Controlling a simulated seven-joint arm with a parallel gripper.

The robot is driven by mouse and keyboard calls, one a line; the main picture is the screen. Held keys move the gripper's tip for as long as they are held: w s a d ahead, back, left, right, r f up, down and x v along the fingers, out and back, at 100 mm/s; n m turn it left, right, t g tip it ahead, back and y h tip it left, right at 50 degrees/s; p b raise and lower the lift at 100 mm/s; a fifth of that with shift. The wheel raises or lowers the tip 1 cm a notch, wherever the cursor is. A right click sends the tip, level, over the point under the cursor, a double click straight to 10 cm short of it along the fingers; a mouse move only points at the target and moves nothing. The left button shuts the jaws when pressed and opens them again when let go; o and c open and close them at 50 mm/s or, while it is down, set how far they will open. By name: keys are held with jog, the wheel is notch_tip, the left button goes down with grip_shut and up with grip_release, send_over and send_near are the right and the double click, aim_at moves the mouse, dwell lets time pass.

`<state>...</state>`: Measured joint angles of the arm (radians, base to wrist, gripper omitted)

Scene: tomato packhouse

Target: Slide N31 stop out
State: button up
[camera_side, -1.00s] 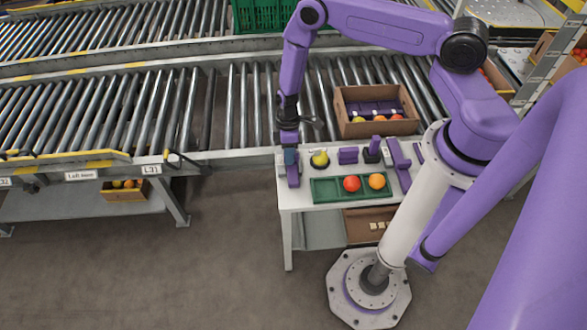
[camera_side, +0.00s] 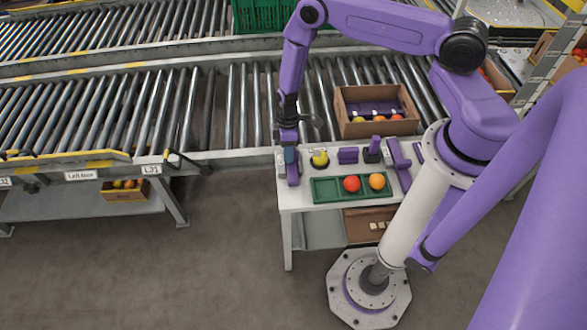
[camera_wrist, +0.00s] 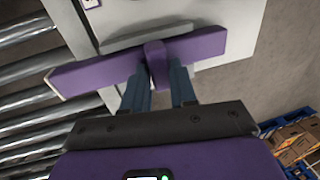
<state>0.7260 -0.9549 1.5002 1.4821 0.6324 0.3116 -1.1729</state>
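The stop is a purple bar with a raised block in its middle (camera_wrist: 157,62). It lies across the near edge of the conveyor and the white table's left end, and shows in the side view (camera_side: 293,174). No N31 marking is readable on it. My gripper (camera_wrist: 160,72) is above it, pointing down, with its blue-grey fingers on either side of the raised block. The fingers appear shut on the block, though their contact faces are hidden. In the side view my gripper (camera_side: 290,155) is at the table's left end.
A yellow-green round item (camera_side: 319,159) and a green tray (camera_side: 325,190) with a red and an orange tomato are right of my gripper. Purple blocks (camera_side: 348,155) stand behind the tray. A cardboard box (camera_side: 350,129) sits on the rollers.

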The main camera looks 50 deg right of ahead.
jog(key=shift+s+f, duration=0.3)
jog(key=shift+f, duration=0.15)
jog(key=shift+v, duration=2.15)
jog(key=shift+d, duration=0.1)
jog(key=shift+r, duration=0.1)
jog(key=s+a+v, duration=0.1)
jog(key=v, duration=0.5)
jog(key=shift+r, duration=0.45)
jog(key=shift+w, duration=0.1)
